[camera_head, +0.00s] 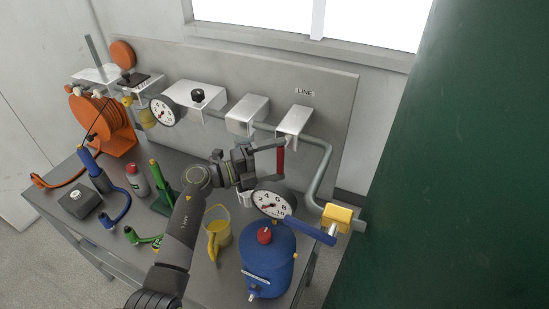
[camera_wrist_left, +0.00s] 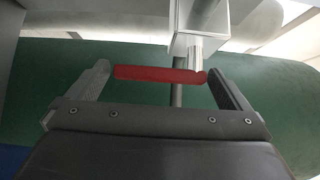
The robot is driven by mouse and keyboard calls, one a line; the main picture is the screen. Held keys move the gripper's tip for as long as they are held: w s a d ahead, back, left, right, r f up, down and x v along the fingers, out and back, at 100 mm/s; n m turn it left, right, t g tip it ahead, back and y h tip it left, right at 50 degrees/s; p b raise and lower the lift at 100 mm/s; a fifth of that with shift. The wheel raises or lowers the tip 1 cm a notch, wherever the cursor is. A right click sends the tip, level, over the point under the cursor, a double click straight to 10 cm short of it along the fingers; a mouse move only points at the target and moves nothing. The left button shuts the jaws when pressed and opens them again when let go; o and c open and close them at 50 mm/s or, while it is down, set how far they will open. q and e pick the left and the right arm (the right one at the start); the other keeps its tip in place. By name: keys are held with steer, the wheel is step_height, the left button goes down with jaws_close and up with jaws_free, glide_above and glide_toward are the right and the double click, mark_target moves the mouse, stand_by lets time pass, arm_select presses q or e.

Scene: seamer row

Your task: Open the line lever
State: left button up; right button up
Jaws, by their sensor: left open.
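A red lever (camera_head: 281,164) hangs upright under a white bracket (camera_head: 296,120) below the LINE sign (camera_head: 305,92) on the grey back panel. My left gripper (camera_head: 276,161) is open at the lever, one finger near its upper end and one near its lower end. In the left wrist view the red lever (camera_wrist_left: 155,74) lies lengthwise across the gap between the open fingers (camera_wrist_left: 160,80). Its right end is close to the right finger; whether it touches is unclear. A metal stem (camera_wrist_left: 195,55) joins that end to a pale block. My right gripper is not in view.
A blue handle (camera_head: 308,230) reaches to a yellow block (camera_head: 337,217). A grey pipe (camera_head: 324,175) runs right of the lever. A large green surface (camera_head: 450,180) fills the right.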

arm_select(q)
steer(key=c, duration=1.2)
steer(key=shift+o, duration=0.2)
steer(key=shift+f, duration=0.1)
steer(key=n+h+b, duration=0.1)
steer(key=d+n+t+b, duration=0.1)
steer(key=shift+s+f+n+h, duration=0.15)
steer(key=shift+s+n+h, duration=0.1)
steer(key=shift+n+h, duration=0.15)
steer(key=shift+s+d+n+t+h+b, duration=0.1)
steer(key=shift+d+n+t+h+b, duration=0.3)
steer(key=shift+n+t, duration=0.4)
steer(key=shift+s+d+n+t+h+b, duration=0.15)
steer(key=shift+n+t+h+b, duration=0.35)
steer(key=shift+n, duration=0.5)
steer(key=shift+r, duration=0.2)
steer(key=o, duration=1.2)
steer(key=shift+c, duration=0.2)
